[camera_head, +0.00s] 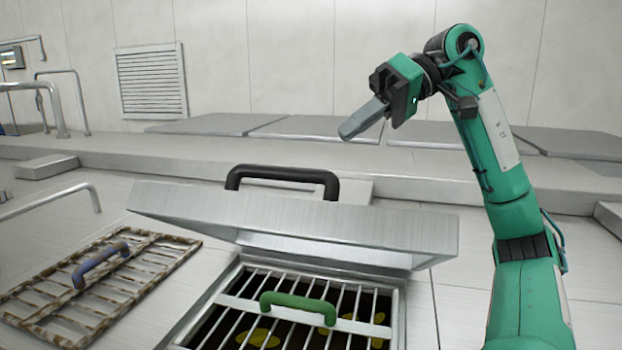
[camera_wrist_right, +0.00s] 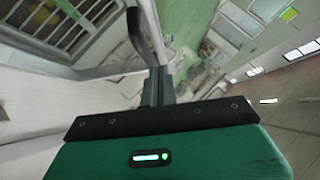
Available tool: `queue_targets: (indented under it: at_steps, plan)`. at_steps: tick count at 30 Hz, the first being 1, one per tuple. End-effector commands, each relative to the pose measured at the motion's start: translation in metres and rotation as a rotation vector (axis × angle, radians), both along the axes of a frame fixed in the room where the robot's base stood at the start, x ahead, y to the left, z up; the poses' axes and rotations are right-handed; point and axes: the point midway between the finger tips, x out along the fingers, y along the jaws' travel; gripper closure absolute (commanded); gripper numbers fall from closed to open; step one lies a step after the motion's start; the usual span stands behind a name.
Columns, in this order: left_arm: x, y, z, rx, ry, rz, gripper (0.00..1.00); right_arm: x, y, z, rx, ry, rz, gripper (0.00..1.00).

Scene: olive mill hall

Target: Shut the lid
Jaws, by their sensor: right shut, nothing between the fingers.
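A brushed-metal lid (camera_head: 300,226) stands raised and tilted over a hatch opening in the metal deck. Its black handle (camera_head: 283,174) arches up from the far side; a dark curved bar, likely this handle, also shows in the right wrist view (camera_wrist_right: 137,32). My right gripper (camera_head: 355,125) is shut and empty, above and to the right of the black handle, apart from it in the head view. Its closed fingers show in the right wrist view (camera_wrist_right: 157,86). My left gripper is not in view.
A grate with a green handle (camera_head: 298,303) sits in the opening under the lid, with yellow shapes beneath its bars. A rusty grate (camera_head: 130,273) with a blue handle (camera_head: 101,265) lies on the deck at left. A metal rail (camera_head: 72,196) stands farther left.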

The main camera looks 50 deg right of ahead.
Motion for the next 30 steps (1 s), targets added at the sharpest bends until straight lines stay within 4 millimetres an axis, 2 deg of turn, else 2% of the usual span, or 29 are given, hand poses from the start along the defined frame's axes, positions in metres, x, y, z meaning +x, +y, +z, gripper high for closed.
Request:
queue_targets:
  at_steps: [11, 21, 30]
  plan:
    - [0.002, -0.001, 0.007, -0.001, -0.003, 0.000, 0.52, 0.029, 0.051, -0.042, 0.000, 0.002, 0.004, 1.00]
    - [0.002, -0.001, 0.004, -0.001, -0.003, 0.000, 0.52, 0.020, 0.066, -0.064, 0.001, 0.000, 0.004, 1.00]
    - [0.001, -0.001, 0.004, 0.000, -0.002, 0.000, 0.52, 0.018, 0.070, -0.069, 0.000, -0.001, 0.001, 1.00]
